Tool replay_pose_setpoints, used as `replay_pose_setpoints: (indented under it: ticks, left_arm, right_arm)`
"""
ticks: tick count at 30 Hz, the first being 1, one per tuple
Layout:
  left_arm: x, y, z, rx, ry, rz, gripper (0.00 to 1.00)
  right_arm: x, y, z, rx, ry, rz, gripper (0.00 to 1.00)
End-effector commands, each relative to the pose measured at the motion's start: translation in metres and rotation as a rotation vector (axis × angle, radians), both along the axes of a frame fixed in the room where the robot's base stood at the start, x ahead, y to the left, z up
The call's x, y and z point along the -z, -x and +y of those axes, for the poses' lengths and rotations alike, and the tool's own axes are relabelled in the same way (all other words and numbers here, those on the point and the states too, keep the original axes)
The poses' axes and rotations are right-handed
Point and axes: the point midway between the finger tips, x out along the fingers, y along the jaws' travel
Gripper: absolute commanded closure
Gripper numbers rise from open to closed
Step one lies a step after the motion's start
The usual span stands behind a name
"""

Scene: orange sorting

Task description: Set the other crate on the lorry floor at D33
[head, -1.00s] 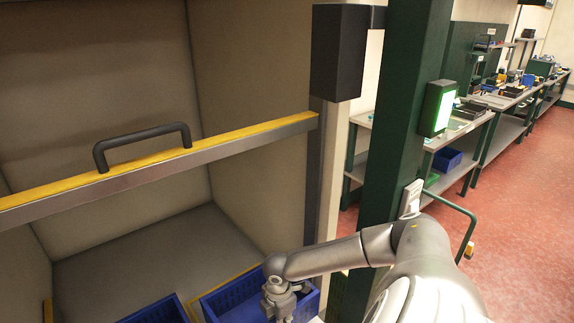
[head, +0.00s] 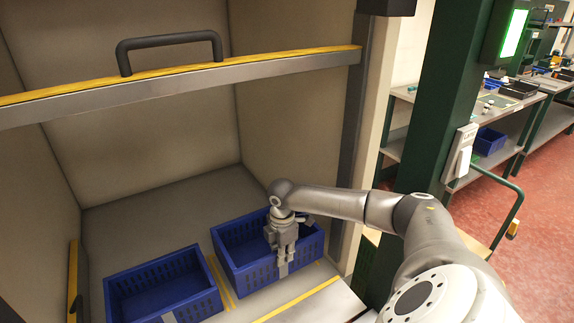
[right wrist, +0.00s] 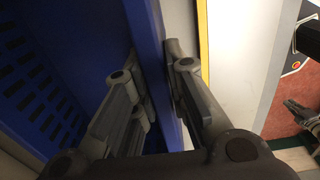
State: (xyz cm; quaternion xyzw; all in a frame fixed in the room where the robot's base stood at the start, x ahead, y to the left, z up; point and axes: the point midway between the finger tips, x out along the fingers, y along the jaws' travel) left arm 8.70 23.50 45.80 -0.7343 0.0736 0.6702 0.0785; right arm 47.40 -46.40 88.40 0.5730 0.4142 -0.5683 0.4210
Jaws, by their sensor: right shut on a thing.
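Two blue crates are on the lorry floor (head: 128,222) in the head view. The right-hand crate (head: 233,236) has my right gripper (head: 283,265) at its front wall. In the right wrist view the gripper's fingers (right wrist: 160,105) stand on either side of the blue wall (right wrist: 155,60), shut on it. The crate looks level and empty; I cannot tell if it rests fully on the floor. The left-hand crate (head: 152,275) stands beside it, empty, with a yellow floor line between them. A grey piece at its front edge may be part of my left gripper, but I cannot tell.
A raised shutter bar with a black handle and yellow strip (head: 190,69) crosses above the crates. Beige side walls enclose the bay. A green post (head: 430,110) stands at right. The floor behind the crates is clear.

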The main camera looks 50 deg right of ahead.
Motion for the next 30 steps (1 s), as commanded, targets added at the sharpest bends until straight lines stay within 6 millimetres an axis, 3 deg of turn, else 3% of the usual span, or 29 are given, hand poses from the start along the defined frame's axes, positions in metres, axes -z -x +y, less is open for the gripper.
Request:
replay_pose_setpoints:
  ticks: [1, 17, 30]
  left_arm:
    - [0.013, 0.000, 0.000, 0.000, 0.000, 0.000, 1.00]
    - [0.075, 0.000, 0.000, -0.001, 0.000, 0.000, 1.00]
    - [0.078, 0.000, 0.000, -0.001, 0.000, 0.000, 1.00]
  right_arm:
    - [0.008, -0.005, -0.001, 0.001, 0.000, -0.005, 1.00]
    - [0.035, -0.038, -0.011, 0.000, 0.000, -0.005, 1.00]
    - [0.070, -0.036, -0.012, 0.001, 0.000, -0.003, 1.00]
